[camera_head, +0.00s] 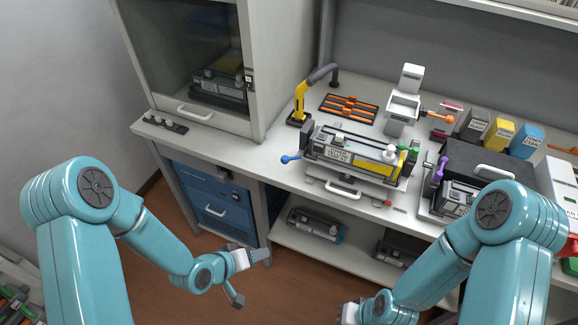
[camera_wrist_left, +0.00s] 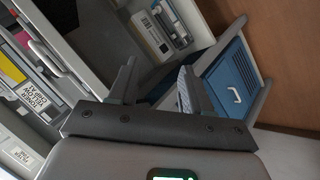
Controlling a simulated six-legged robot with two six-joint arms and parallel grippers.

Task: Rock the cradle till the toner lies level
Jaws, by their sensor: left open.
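The cradle (camera_head: 312,150) stands on the bench at the centre of the head view, with a blue knob (camera_head: 288,159) at its left end. A long grey-black toner cartridge (camera_head: 350,150) with a white label and a yellow patch lies in it. I cannot tell how the toner lies inside. My left gripper (camera_head: 253,277) is open and empty, in front of and below the bench, apart from the cradle. Its spread fingers show in the left wrist view (camera_wrist_left: 158,88). My right gripper (camera_head: 350,312) is at the bottom edge, mostly cut off.
A glass-fronted cabinet (camera_head: 195,50) stands left, above a blue drawer unit (camera_head: 212,200). A yellow arm-shaped device (camera_head: 301,100) and an orange-marked tray (camera_head: 348,108) are behind the cradle. Another cartridge (camera_head: 315,224) lies on the lower shelf.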

